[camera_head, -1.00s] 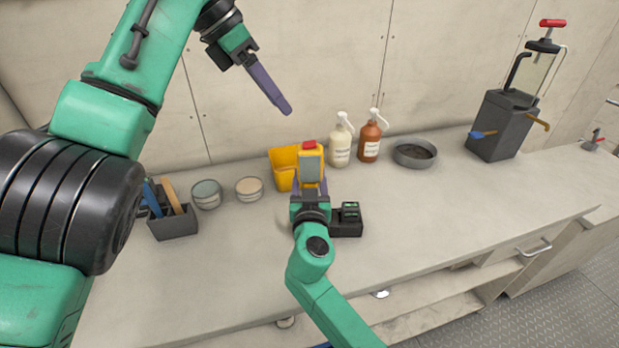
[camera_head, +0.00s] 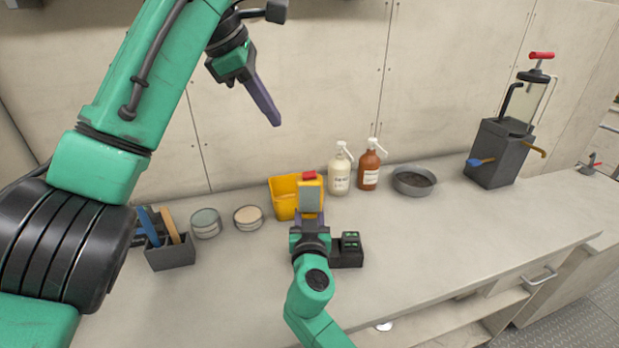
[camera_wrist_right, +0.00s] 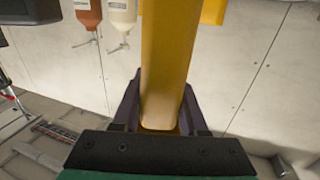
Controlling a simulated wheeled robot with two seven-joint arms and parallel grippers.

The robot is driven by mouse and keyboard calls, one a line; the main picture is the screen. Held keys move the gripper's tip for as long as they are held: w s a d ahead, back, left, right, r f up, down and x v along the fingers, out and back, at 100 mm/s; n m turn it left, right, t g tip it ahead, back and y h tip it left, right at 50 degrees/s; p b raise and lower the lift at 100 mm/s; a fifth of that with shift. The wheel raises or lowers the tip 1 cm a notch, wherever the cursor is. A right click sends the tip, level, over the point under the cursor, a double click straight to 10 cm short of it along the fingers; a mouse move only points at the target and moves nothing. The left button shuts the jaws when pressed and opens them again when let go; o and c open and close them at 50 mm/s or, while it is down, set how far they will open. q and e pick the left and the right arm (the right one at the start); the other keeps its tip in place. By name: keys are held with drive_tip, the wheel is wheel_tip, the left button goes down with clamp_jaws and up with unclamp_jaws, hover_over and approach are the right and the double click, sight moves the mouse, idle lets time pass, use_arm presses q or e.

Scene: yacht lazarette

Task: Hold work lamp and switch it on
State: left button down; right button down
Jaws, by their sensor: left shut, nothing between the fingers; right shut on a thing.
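The work lamp (camera_head: 311,197) is a yellow body with a grey face and a red part on top. My right gripper (camera_head: 310,222) is shut on its lower part and holds it upright over the counter, in front of a yellow bin. In the right wrist view the yellow lamp body (camera_wrist_right: 166,65) stands between the two dark fingers. My left gripper (camera_head: 272,115) is shut and empty. It is up and to the left of the lamp, apart from it, with its fingers pointing down and to the right. The lamp's switch cannot be told for certain; the red top part is visible.
On the counter (camera_head: 420,235) stand a yellow bin (camera_head: 283,198), two round tins (camera_head: 206,223), a tool holder (camera_head: 170,253), a white bottle (camera_head: 340,174), a brown bottle (camera_head: 369,170), a grey dish (camera_head: 413,181), a black charger-like block (camera_head: 348,255) and a pump unit (camera_head: 500,153). The counter's right front is clear.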

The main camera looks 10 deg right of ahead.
use_arm(q)
drive_tip(key=s+d+m+t+y, duration=0.1)
drive_tip(key=s+m+t, duration=0.4)
drive_tip(key=m, duration=1.2)
drive_tip(key=s+d, duration=0.1)
drive_tip(key=s, duration=0.2)
drive_tip(key=shift+s+d+r+t+y, duration=0.2)
drive_tip(key=shift+d+r+t+y, duration=0.1)
drive_tip(key=shift+d, duration=0.1)
drive_tip(key=shift+w+f, duration=0.1)
drive_tip(key=shift+f, duration=0.05)
hover_over(313, 171)
drive_tip(key=s+a, duration=0.2)
wheel_tip(313, 171, down, 6)
drive_tip(key=f, duration=0.4)
drive_tip(key=shift+s+d+f, duration=0.1)
drive_tip(key=shift+d, duration=0.25)
drive_tip(key=shift+f, duration=0.25)
drive_tip(key=shift+d+f, duration=0.1)
